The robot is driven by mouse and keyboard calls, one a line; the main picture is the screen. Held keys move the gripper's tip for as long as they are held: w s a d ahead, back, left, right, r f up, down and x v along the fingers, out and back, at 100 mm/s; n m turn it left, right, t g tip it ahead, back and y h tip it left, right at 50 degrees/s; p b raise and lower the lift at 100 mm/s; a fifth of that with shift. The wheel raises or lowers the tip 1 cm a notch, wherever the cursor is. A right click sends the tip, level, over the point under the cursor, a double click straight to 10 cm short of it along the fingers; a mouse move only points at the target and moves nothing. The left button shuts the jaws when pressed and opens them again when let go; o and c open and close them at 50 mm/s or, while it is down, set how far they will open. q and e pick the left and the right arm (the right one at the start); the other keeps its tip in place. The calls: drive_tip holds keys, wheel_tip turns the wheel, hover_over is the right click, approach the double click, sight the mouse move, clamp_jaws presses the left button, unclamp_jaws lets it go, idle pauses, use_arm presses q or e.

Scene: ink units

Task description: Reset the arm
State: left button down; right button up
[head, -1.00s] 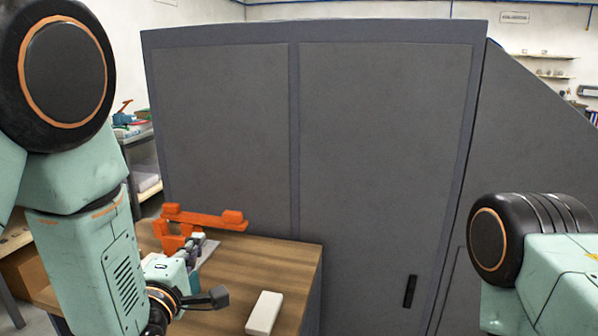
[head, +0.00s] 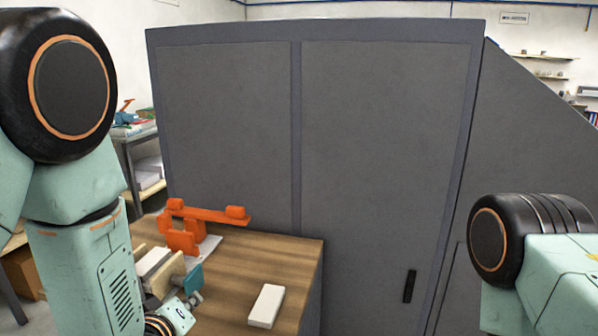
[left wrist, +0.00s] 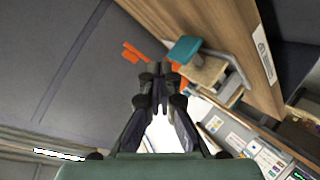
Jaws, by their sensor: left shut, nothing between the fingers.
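My left gripper (left wrist: 160,76) is shut and empty in the left wrist view, its dark fingers together in the middle of the picture. In the head view only part of my left wrist shows low at the left, beside my arm link, and the fingers cannot be made out. An orange stand (head: 184,240) with a long top bar stands on the wooden table (head: 262,262). A beige unit with a teal part (head: 190,281) sits nearer, partly hidden by my arm; its teal part also shows in the left wrist view (left wrist: 184,49). My right gripper is out of view.
A white block (head: 266,306) lies on the table near its front right. A large dark grey cabinet (head: 380,140) stands behind and right of the table. Shelving (head: 148,170) stands at the back left.

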use_arm(q)
drive_tip(key=s+a+f+m+g+b, duration=0.1)
drive_tip(key=s+f+m+g+b, duration=0.2)
drive_tip(key=s+f, duration=1.3)
drive_tip(key=s+a+f+m+g+b, duration=0.1)
drive_tip(key=s+f+m+g+b, duration=0.3)
drive_tip(key=s+f+g, duration=0.6)
drive_tip(key=s+f+b, duration=0.2)
drive_tip(key=s+f, duration=0.4)
drive_tip(key=s, duration=0.2)
drive_tip(key=shift+a+f+m, duration=0.2)
drive_tip(key=shift+a+m, duration=0.1)
drive_tip(key=shift+a, duration=0.05)
drive_tip(key=c, duration=2.1)
unclamp_jaws()
drive_tip(key=shift+s, duration=0.1)
